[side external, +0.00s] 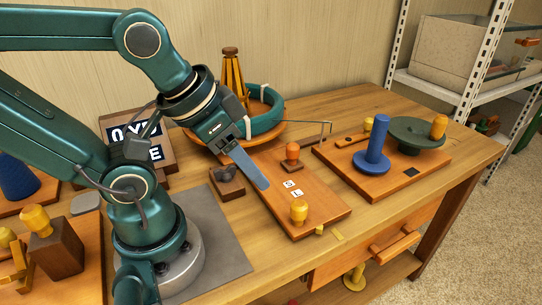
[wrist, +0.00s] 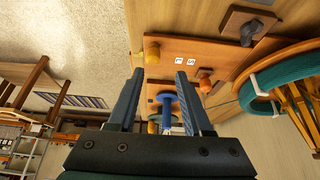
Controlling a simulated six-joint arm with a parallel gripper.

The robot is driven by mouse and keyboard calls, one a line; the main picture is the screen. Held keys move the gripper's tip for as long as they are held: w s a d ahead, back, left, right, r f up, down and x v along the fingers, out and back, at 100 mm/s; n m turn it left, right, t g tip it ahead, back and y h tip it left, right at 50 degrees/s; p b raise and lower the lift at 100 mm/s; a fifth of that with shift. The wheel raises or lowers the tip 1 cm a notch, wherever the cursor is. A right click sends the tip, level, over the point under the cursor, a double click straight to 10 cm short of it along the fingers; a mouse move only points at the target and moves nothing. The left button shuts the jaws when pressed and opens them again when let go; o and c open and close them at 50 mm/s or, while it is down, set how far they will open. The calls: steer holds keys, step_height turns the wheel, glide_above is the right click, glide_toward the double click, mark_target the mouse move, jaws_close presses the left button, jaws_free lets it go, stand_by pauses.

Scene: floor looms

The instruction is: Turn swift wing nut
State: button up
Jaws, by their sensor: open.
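The swift (side external: 232,75) is a yellow-orange wooden frame standing inside a teal yarn ring (side external: 268,123) at the back of the table. It also shows at the right edge in the wrist view (wrist: 293,100). A dark grey lobed piece, possibly the wing nut (side external: 223,173), sits on a small brown block (side external: 231,188). The same piece is near the top right in the wrist view (wrist: 250,32). My gripper (side external: 264,186) is above the orange board, to the right of that block. In the wrist view its blue fingers (wrist: 160,74) are apart with nothing held between them.
The orange board (side external: 325,207) carries an orange knob (side external: 292,152), a yellow knob (side external: 299,209) and two letter tiles. A second board (side external: 395,184) at right holds a blue spool (side external: 374,143) and a green disc (side external: 416,133). A sign (side external: 146,140) stands behind my arm.

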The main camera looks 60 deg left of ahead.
steer(key=shift+c, duration=0.6)
steer(key=g, duration=0.6)
glide_above(225, 167)
step_height(225, 167, down, 6)
steer(key=shift+w+d+f, duration=0.1)
steer(key=shift+f, duration=0.15)
steer(key=shift+s+f, duration=0.2)
steer(key=shift+f, duration=2.25)
